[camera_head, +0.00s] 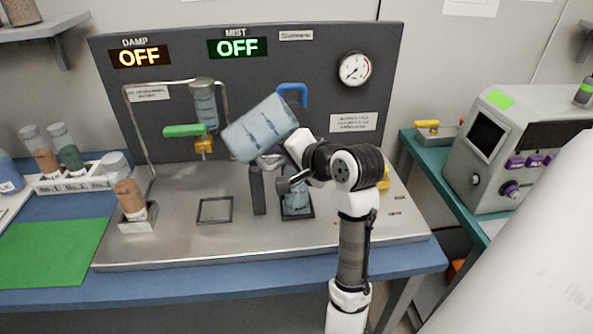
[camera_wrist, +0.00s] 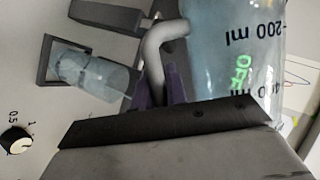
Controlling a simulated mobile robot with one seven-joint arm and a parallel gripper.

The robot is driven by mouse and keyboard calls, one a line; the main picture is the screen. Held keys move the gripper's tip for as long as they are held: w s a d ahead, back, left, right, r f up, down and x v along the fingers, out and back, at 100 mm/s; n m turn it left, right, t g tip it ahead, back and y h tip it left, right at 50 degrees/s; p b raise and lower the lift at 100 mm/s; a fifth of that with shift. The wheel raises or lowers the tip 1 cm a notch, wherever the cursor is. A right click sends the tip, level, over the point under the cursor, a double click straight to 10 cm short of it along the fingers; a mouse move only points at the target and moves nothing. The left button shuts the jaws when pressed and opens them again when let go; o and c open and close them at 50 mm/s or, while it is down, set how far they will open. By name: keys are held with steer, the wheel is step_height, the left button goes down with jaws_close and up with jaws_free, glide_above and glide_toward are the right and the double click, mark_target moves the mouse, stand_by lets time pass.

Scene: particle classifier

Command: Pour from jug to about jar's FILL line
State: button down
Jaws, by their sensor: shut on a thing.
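The jug (camera_head: 262,128) is clear and bluish with volume marks, raised above the bench and strongly tilted, its lower end toward the left. In the wrist view the jug (camera_wrist: 232,45) shows a "200 ml" mark. My gripper (camera_wrist: 160,92) is shut on the jug's grey handle (camera_wrist: 165,45). The jar (camera_head: 297,204) is small and clear, standing in a dark square frame below and partly hidden by my arm. In the wrist view the jar (camera_wrist: 95,75) looks bluish inside. Its FILL line and level cannot be read. No stream is visible.
A dark upright post (camera_head: 257,190) stands just left of the jar. An empty square frame (camera_head: 214,210) lies further left. A hanging bottle (camera_head: 203,103) and green-handled valve (camera_head: 185,131) are left of the jug. A brown-filled bottle (camera_head: 129,194) stands at the bench's left.

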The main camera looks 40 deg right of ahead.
mark_target(283, 126)
stand_by(0.3)
steer(key=r+n, duration=0.1)
steer(key=d+r+h+p, duration=0.1)
steer(key=r+n+h+p, duration=0.1)
steer(key=shift+s+d+n+g, duration=0.2)
steer(key=shift+d+n+g, duration=0.1)
steer(key=shift+d+g, duration=0.1)
steer(key=shift+d+r+h, duration=0.15)
steer(key=shift+r+h, duration=0.05)
steer(key=shift+h, duration=0.1)
steer(key=r+n+h, duration=0.1)
steer(key=a+r+n+p, duration=0.1)
steer(key=shift+w+r+g+h, duration=0.1)
steer(key=shift+r+g+h, duration=0.2)
steer(key=shift+r+h, duration=0.1)
steer(key=shift+w+a+n+h+b, duration=0.1)
steer(key=shift+a+n+h+b, duration=0.35)
steer(key=shift+n+b, duration=0.3)
steer(key=shift+w+a+r+n+h+b, duration=0.15)
steer(key=shift+r+n+h+b, duration=0.25)
steer(key=shift+n+h, duration=0.4)
